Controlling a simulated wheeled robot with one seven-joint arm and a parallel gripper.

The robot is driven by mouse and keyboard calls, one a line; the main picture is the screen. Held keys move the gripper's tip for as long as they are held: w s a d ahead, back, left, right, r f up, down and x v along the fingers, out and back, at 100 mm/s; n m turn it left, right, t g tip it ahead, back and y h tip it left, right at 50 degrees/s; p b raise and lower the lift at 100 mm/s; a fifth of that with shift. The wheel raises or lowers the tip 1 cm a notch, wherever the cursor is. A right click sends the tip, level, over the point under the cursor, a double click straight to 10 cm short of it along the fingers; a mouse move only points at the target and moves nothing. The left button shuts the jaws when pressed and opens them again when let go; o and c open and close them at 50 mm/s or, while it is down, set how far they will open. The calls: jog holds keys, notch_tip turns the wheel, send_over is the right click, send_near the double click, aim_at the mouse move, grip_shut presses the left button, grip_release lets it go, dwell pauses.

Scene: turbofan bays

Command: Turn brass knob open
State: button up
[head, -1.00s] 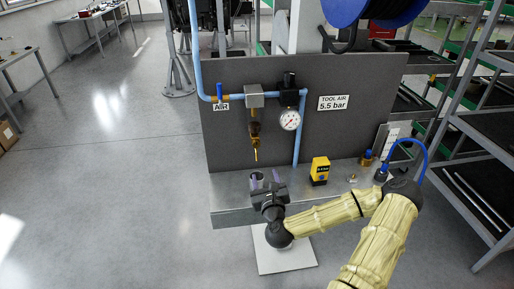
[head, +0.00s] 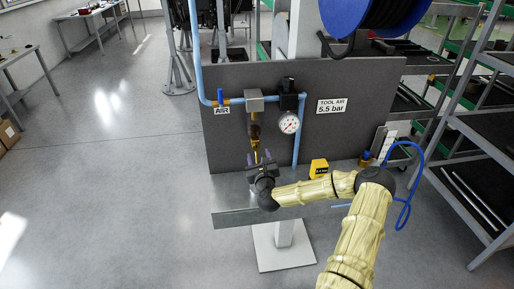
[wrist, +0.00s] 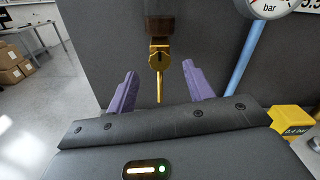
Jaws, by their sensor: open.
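The brass knob (wrist: 159,58) hangs under a dark bowl (wrist: 159,28) on the grey panel, with a thin brass stem pointing straight down. In the head view the brass knob (head: 255,146) shows just above my fingertips. My gripper (head: 260,157) is open and empty, below the knob and in front of the panel. In the wrist view the purple fingers of my gripper (wrist: 158,75) stand on either side of the stem, apart from it. I cannot tell from the wrist view how far the stem lies beyond the fingertips.
A pressure gauge (head: 289,123) and a vertical blue pipe (head: 297,150) are right of the knob. A blue-handled valve (head: 220,97) sits up left. A yellow box (head: 319,167) stands on the metal shelf (head: 230,190) to the right.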

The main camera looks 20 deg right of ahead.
aim_at(257, 148)
jog(key=shift+p+x, duration=0.55)
jog(key=shift+x, duration=1.75)
jog(key=c, duration=1)
